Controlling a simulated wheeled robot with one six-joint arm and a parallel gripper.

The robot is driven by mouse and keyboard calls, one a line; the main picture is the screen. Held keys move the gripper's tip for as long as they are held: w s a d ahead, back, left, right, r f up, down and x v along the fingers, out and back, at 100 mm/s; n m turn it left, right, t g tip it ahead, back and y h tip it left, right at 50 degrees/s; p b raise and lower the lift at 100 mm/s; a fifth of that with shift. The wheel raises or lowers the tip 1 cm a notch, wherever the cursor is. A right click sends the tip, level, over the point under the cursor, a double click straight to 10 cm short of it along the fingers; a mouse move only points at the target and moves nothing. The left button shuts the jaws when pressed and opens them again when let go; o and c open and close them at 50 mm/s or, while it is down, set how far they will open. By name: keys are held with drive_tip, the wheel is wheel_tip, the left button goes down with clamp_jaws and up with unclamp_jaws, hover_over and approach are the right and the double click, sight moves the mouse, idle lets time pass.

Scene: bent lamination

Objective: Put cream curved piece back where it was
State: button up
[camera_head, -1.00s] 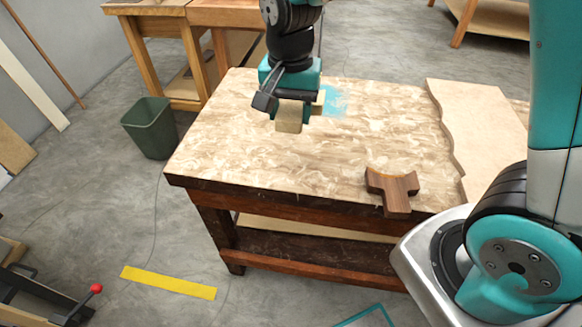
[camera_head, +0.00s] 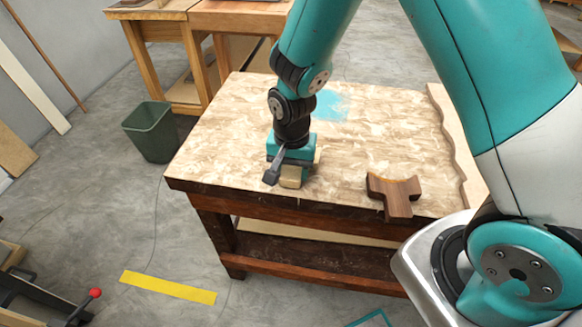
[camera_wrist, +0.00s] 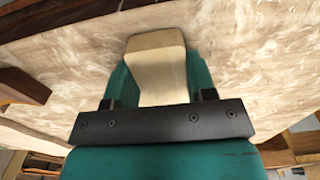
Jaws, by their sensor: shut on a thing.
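My gripper (camera_head: 290,178) is low over the near-left part of the workbench, shut on the cream curved piece (camera_head: 291,180). Only the lower end of the piece shows below the jaws in the head view. In the wrist view the cream piece (camera_wrist: 157,68) stands out from between the teal fingers (camera_wrist: 157,85), pale and narrowing at the middle. I cannot tell whether it touches the bench top. A dark brown wooden piece with a curved top (camera_head: 395,194) lies at the front edge of the workbench, right of my gripper.
The workbench (camera_head: 225,130) has a mottled top with a light blue patch (camera_head: 330,106). A pale wavy-edged board (camera_head: 447,115) lies at its right. A green bin (camera_head: 151,130) stands on the floor to the left. The bench top around my gripper is clear.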

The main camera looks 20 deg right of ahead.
sight(292, 170)
drive_tip(key=shift+f, duration=0.15)
drive_tip(key=o, duration=0.9)
wheel_tip(292, 170, up, 12)
drive_tip(key=s+a+r+n+y, duration=0.1)
drive_tip(key=s+r+n, duration=0.3)
drive_tip(key=s, duration=0.2)
drive_tip(key=s+a+r+n+y, duration=0.1)
drive_tip(key=s+r+n, duration=0.3)
drive_tip(key=s+n, duration=0.1)
drive_tip(key=s+a+r+n+y, duration=0.1)
drive_tip(key=s+r+n+y, duration=0.1)
drive_tip(key=s+r+n, duration=0.2)
drive_tip(key=shift+s+a+n, duration=0.15)
drive_tip(key=shift+s+n, duration=0.1)
drive_tip(key=shift+s, duration=0.55)
drive_tip(key=shift+s+a+n, duration=0.1)
drive_tip(key=shift+s+n, duration=0.15)
drive_tip(key=shift+s, duration=0.55)
